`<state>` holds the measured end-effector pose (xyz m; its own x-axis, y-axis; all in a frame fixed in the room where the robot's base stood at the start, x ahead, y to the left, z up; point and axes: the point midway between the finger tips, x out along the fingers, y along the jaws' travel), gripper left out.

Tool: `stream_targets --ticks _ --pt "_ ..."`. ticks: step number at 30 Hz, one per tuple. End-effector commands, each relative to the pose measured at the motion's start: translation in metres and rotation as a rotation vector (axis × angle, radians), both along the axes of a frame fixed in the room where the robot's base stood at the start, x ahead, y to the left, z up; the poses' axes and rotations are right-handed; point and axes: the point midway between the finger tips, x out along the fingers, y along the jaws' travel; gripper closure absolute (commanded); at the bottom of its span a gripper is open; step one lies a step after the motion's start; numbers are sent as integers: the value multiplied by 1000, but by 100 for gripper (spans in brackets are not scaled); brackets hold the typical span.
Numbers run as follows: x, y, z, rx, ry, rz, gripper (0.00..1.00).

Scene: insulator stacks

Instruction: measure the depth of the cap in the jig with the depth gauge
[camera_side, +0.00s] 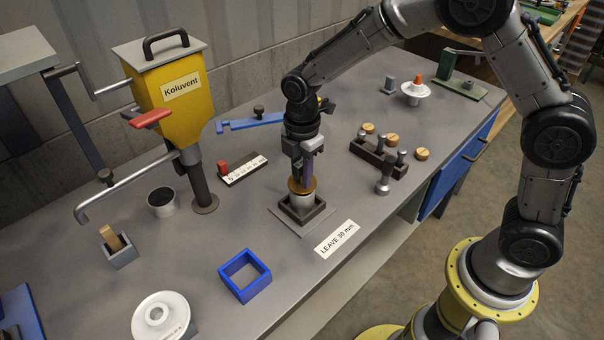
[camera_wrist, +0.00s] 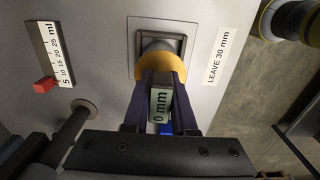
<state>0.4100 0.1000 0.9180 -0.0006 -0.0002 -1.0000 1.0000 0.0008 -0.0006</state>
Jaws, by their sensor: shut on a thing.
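My gripper (camera_side: 304,172) is shut on the depth gauge and holds it upright over the jig. The gauge's brass-yellow disc (camera_side: 301,186) shows below the fingers, and it also shows in the wrist view (camera_wrist: 168,63). A label or display on the gauge (camera_wrist: 160,106) ends in "0 mm"; any further characters are hidden. The grey cap (camera_side: 301,203) stands in the dark square jig (camera_side: 290,215), directly under the disc. The disc is at the cap's top; I cannot tell whether it touches. The cap's inside and the gauge's rod are hidden.
A scale with a red slider (camera_side: 243,171) lies left of the jig. A "LEAVE 30 mm" card (camera_side: 337,239) lies in front. A dark rack (camera_side: 378,158) stands right, the yellow Koluvent hopper (camera_side: 172,98) left, and a blue square frame (camera_side: 245,276) front left.

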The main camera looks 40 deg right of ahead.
Motion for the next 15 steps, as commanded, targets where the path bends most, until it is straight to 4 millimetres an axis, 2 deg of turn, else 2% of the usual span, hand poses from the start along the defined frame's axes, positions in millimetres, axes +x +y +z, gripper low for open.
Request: stream_targets --ticks 15 --pt "1 0 -5 1 -2 0 100"
